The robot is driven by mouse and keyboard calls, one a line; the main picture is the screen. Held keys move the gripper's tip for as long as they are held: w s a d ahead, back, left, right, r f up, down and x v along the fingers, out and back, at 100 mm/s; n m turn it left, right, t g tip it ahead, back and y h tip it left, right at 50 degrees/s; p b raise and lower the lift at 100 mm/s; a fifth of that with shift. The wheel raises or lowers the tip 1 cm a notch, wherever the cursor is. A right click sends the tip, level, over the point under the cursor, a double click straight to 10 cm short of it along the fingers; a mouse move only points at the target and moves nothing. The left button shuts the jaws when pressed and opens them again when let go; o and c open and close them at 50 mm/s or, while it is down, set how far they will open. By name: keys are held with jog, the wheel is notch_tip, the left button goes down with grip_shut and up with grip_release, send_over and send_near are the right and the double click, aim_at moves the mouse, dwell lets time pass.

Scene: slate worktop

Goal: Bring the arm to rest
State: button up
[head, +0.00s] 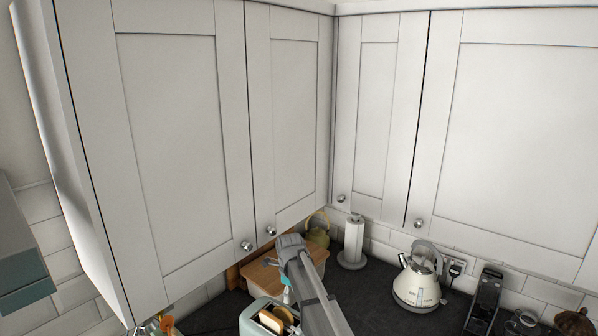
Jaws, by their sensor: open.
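My grey arm (313,287) rises from the bottom edge of the head view, just left of the paper roll and below the wall cupboards. Its upper end bends over near the corner of the worktop, in front of a tan wooden box or board. Small teal parts show beside this bend. My gripper's fingers cannot be made out. I see nothing held.
A pale toaster (255,318) with bread stands close left of my arm. A paper roll (353,241), a cream kettle (417,282) and a black object (484,300) stand right. Cupboards (178,150) hang above. Dark worktop (370,300) is clear between arm and kettle.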

jog(key=s+d+f+n+b, duration=0.9)
jog(key=s+d+n, duration=0.1)
jog(key=s+n, duration=0.1)
jog(key=s+d+f+n+b, duration=0.9)
jog(key=s+d+f+n, duration=0.1)
jog(key=s+n, duration=0.2)
jog(key=shift+s, duration=0.4)
